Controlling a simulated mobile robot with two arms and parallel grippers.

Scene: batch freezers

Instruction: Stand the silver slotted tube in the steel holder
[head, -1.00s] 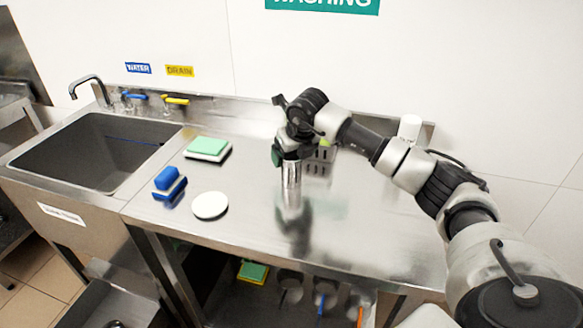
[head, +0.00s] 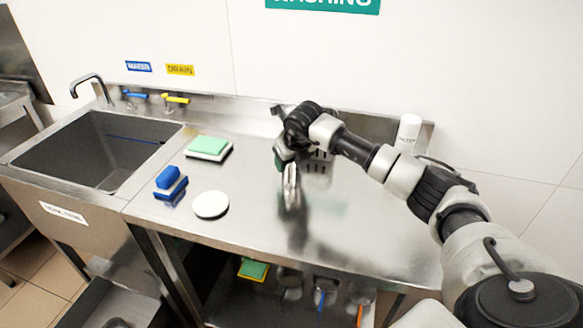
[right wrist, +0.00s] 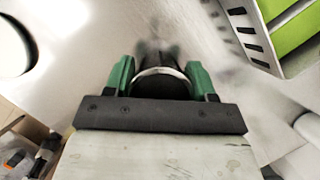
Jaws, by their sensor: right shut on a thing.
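My right gripper (head: 284,160) is above the steel worktop, near its back edge. It is shut on the silver tube (head: 291,180), which hangs below the fingers and looks slightly tilted. In the right wrist view the tube's round rim (right wrist: 160,71) shows between the two green fingers (right wrist: 160,80). The slotted steel holder (head: 320,156) stands just behind and to the right of the gripper, partly hidden by my arm. The tube is outside the holder. My left gripper is not in view.
A green-and-white sponge (head: 208,146), a blue brush or sponge (head: 170,181) and a white disc (head: 210,204) lie left on the worktop (head: 365,245). A white bottle (head: 408,133) stands at the back right. The sink (head: 90,150) is far left. The front right worktop is clear.

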